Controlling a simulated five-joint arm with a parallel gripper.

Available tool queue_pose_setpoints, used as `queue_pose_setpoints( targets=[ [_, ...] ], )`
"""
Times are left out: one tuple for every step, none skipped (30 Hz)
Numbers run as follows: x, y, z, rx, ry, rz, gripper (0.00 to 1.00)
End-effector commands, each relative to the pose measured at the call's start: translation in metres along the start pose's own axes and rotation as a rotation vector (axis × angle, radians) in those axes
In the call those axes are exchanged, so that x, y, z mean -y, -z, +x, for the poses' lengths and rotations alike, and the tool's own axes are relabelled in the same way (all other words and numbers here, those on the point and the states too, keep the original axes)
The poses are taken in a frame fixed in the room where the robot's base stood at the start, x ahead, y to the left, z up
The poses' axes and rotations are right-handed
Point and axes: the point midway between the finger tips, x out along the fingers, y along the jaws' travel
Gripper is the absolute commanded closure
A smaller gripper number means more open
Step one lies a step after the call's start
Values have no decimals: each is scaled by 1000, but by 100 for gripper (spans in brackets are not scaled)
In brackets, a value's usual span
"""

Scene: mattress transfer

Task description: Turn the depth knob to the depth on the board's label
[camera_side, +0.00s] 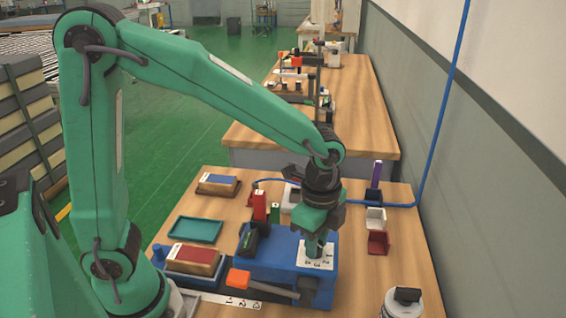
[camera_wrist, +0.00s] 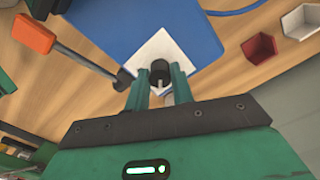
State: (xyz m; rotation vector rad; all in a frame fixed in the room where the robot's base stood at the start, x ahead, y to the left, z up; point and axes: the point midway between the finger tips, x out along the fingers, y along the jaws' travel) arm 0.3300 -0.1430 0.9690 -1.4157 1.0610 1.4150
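The depth knob (camera_wrist: 159,70) is a small dark cylinder with a pale pointer mark, standing on a white dial plate (camera_wrist: 152,50) on the blue machine. In the side view the plate (camera_side: 317,260) carries small marks that I cannot read surely. My gripper (camera_wrist: 161,76) points down over the knob, with one green finger on each side. Narrow gaps seem to show between knob and fingers, so it looks open around the knob. In the side view my gripper (camera_side: 315,246) hides the knob. A red-topped board (camera_side: 193,256) lies at the left; its label is too small to read.
An orange-handled lever (camera_side: 238,278) lies along the front of the blue machine (camera_side: 262,258). A teal tray (camera_side: 195,230), a blue-topped board (camera_side: 219,182), a red bin (camera_side: 378,242) and a white bin (camera_side: 376,217) stand around it.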

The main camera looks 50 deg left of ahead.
Motion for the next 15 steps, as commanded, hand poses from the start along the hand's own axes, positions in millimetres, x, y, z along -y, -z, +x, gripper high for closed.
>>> queue_pose_setpoints(
  targets=[
    [0,0,0,1,-1,0,99],
    [0,0,0,1,-1,0,99],
    [0,0,0,1,-1,-1,99],
    [0,0,0,1,-1,-3,99],
    [0,0,0,1,-1,-6,99],
    [0,0,0,1,-1,-10,99],
    [0,0,0,1,-1,-15,99],
    [0,0,-1,1,-1,-20,99],
    [0,0,-1,1,-1,-29,99],
    [0,0,-1,1,-1,-38,99],
    [0,0,-1,1,-1,-48,99],
    [0,0,-1,1,-1,-62,99],
    [0,0,-1,1,-1,-76,99],
    [0,0,-1,1,-1,-90,99],
    [0,0,-1,1,-1,-112,99]
  ],
)
